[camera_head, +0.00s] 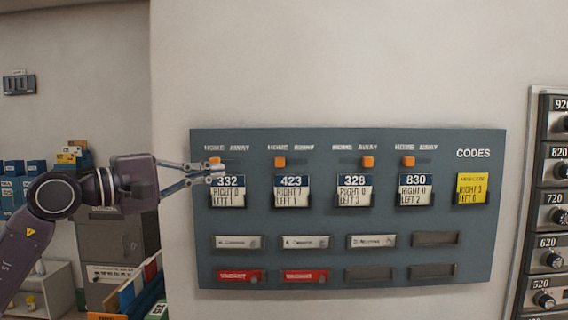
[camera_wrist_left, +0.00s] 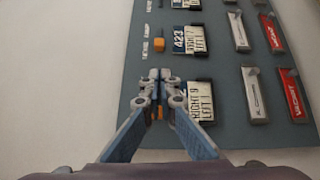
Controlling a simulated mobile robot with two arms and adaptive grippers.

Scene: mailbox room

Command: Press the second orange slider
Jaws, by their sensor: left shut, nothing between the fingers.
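A grey wall panel carries a row of orange sliders under HOME and AWAY labels. The second orange slider (camera_head: 280,162) is above the 423 card, towards the HOME side; it also shows in the left wrist view (camera_wrist_left: 160,44). The first slider (camera_head: 214,161) is above the 332 card, partly behind my fingers. The third (camera_head: 368,162) is on the AWAY side and the fourth (camera_head: 408,161) near HOME. My left gripper (camera_head: 217,171) is shut and empty, its tips in front of the first slider, left of the second. It also shows in the left wrist view (camera_wrist_left: 160,76). My right gripper is not in view.
Below the sliders are number cards, a yellow code card (camera_head: 472,188), name plates and two red VACANT plates (camera_head: 240,276). A column of numbered dials (camera_head: 551,215) stands at the right. Shelves with folders are at the left. The wall above the panel is clear.

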